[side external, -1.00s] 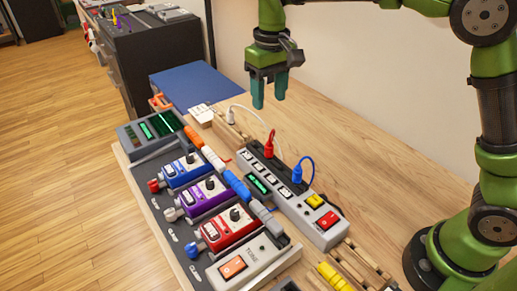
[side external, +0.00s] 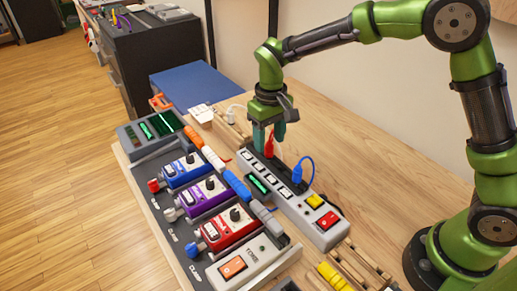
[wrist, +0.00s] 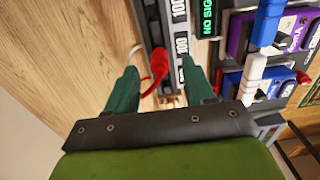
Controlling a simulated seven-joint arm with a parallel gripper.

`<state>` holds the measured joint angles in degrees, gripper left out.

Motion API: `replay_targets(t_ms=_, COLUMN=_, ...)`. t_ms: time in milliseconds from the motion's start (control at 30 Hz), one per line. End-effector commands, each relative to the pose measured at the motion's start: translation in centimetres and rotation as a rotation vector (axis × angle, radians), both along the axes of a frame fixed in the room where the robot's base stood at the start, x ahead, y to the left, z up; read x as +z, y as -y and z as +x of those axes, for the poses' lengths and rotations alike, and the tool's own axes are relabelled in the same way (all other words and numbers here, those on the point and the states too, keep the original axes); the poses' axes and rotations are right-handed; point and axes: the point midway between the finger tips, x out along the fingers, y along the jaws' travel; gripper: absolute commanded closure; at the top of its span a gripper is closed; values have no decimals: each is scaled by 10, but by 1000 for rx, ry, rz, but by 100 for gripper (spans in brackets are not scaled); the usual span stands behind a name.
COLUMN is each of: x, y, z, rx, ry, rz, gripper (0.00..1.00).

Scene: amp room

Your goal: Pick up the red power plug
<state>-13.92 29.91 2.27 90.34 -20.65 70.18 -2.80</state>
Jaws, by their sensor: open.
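The red power plug (side external: 269,148) stands upright at the far end of the power strip (side external: 328,232), and its cable is mostly hidden by my gripper in the side view. In the wrist view the red plug (wrist: 159,63) lies between the two green fingers, a little nearer the left one. My gripper (side external: 269,136) is open and low over the strip, with one finger on each side of the plug. The gripper (wrist: 162,85) shows no closed contact on the plug in the wrist view.
A blue plug (side external: 297,173) with a looped cable stands in the strip close to my gripper. Blue, purple and red pedals (side external: 230,229) line the board at left. The wooden table right of the strip is clear.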

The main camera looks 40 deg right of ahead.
Motion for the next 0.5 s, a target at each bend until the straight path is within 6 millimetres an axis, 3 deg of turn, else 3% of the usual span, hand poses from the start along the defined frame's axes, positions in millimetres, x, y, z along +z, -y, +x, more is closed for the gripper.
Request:
replay_targets(t_ms=200, x=-33, y=0, z=-1, rx=1, ry=-4, rz=-1, gripper=47)
replay_targets(t_ms=500, x=-38, y=0, z=-1, rx=0, ry=-1, rz=0, gripper=47)
